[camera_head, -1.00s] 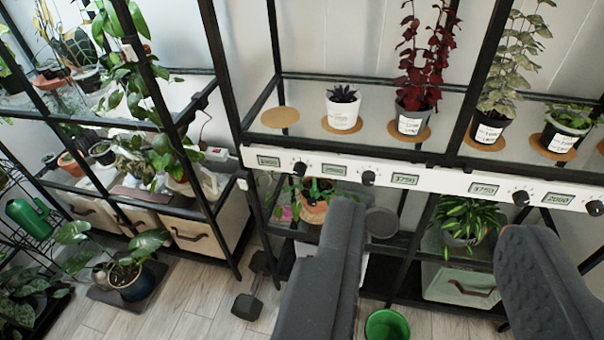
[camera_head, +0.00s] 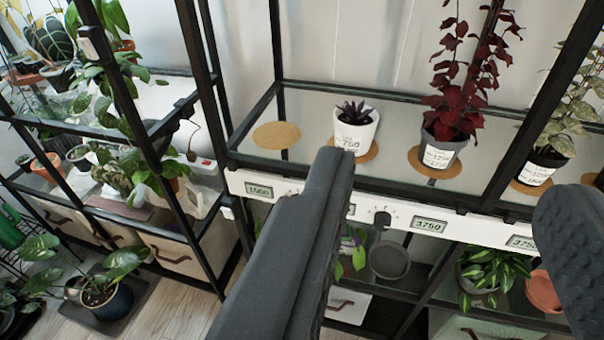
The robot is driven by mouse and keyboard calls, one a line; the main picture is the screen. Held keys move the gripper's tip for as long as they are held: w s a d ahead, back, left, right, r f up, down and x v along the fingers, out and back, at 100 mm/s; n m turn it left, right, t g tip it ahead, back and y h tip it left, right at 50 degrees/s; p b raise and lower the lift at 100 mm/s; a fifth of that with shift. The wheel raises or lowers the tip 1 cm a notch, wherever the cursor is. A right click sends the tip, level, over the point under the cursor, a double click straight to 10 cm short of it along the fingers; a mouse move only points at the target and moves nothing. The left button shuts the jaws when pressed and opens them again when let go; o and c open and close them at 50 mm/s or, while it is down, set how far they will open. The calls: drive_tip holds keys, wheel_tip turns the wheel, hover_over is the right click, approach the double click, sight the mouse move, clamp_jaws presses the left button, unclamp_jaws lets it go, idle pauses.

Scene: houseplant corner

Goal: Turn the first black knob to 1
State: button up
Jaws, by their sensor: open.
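A white control strip (camera_head: 406,224) runs along the front edge of the shelf, with small displays and black knobs. The leftmost display (camera_head: 258,190) seems to read 1500. The first black knob, just right of that display, is hidden behind the left finger of my gripper (camera_head: 452,180).
Above the strip, a white pot (camera_head: 354,133) and a dark pot with a red plant (camera_head: 442,150) stand on cork discs. An empty cork disc (camera_head: 276,135) is at left. Black shelf posts flank the strip. A green plant (camera_head: 492,268) sits below.

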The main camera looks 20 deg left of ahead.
drive_tip(key=w+a+f+t+p, duration=0.1)
drive_tip(key=w+a+f+p, duration=0.15)
drive_tip(key=w+f, duration=0.7)
drive_tip(key=w+a+f+t+p, duration=0.2)
drive_tip(key=w+a+f, duration=0.2)
drive_tip(key=w+f, duration=0.55)
drive_tip(key=s+a+f+n+t+y+p, duration=0.1)
drive_tip(key=s+a+f+n+p, duration=0.15)
drive_tip(key=f, duration=0.95)
drive_tip(key=s+a+f+n+t+y+p, duration=0.1)
drive_tip(key=s+a+f+t+y+p, duration=0.15)
drive_tip(key=f, duration=0.85)
drive_tip(key=f+b+x, duration=0.1)
drive_tip(key=b+x, duration=0.3)
drive_tip(key=x, duration=1)
drive_tip(key=shift+w+g+h, duration=0.45)
drive_tip(key=shift+a, duration=0.1)
drive_tip(key=c, duration=1)
